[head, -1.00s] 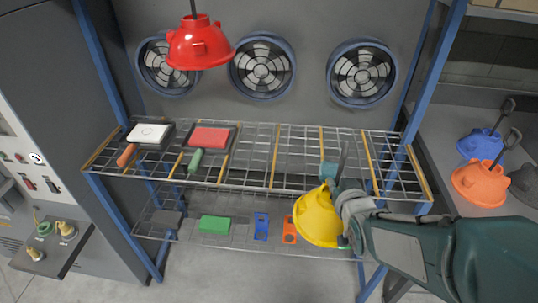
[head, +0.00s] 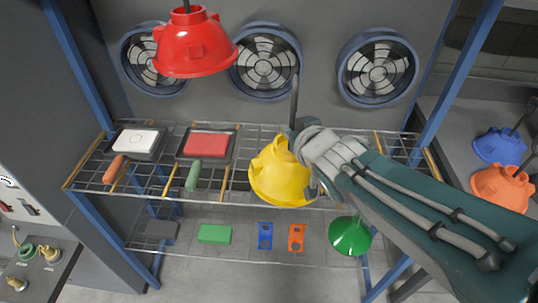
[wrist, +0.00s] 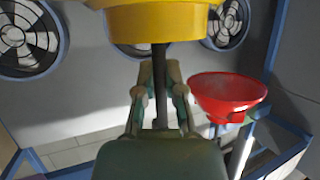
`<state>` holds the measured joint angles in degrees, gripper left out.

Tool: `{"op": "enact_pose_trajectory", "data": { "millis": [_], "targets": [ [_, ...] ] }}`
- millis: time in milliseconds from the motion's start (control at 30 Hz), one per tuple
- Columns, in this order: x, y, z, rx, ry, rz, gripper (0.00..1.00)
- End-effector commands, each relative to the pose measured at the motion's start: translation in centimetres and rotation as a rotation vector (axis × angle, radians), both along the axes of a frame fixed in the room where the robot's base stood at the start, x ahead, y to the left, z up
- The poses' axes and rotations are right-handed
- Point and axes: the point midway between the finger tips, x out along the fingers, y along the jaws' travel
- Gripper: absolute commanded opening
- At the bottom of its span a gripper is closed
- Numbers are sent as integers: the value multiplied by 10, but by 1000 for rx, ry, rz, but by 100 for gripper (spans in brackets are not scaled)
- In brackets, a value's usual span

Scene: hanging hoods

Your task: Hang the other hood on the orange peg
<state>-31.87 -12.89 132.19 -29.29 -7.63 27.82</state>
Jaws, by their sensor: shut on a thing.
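My gripper (head: 300,138) is shut on the dark stem of a yellow hood (head: 278,175). The hood hangs open side down, slightly tilted, in front of the wire rack's upper shelf. In the wrist view my fingers (wrist: 160,78) close around the stem, with the yellow hood (wrist: 155,22) against the top edge. A red hood (head: 195,45) hangs by a dark stem at the upper left; it also shows in the wrist view (wrist: 228,92). I cannot make out an orange peg in either view.
The rack's upper shelf (head: 345,150) carries a white-topped tool (head: 135,140) and a red-topped one (head: 207,145) on the left. A green hood (head: 350,236) is below its right side. Blue (head: 498,145) and orange (head: 502,187) hoods lie on the right counter. Blue posts flank the rack.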

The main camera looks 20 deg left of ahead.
Motion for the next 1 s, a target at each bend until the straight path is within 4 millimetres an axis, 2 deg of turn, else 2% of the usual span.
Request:
{"op": "enact_pose_trajectory", "data": {
  "millis": [100, 467, 667, 1000],
  "targets": [
    [-4, 0, 8, 2, -7, 2, 0],
    [-1, 4, 7, -1, -5, 4, 0],
    [20, 15, -6, -5, -1, 3, 0],
    [69, 39, -30, 0, -3, 3, 0]
  ]
}}
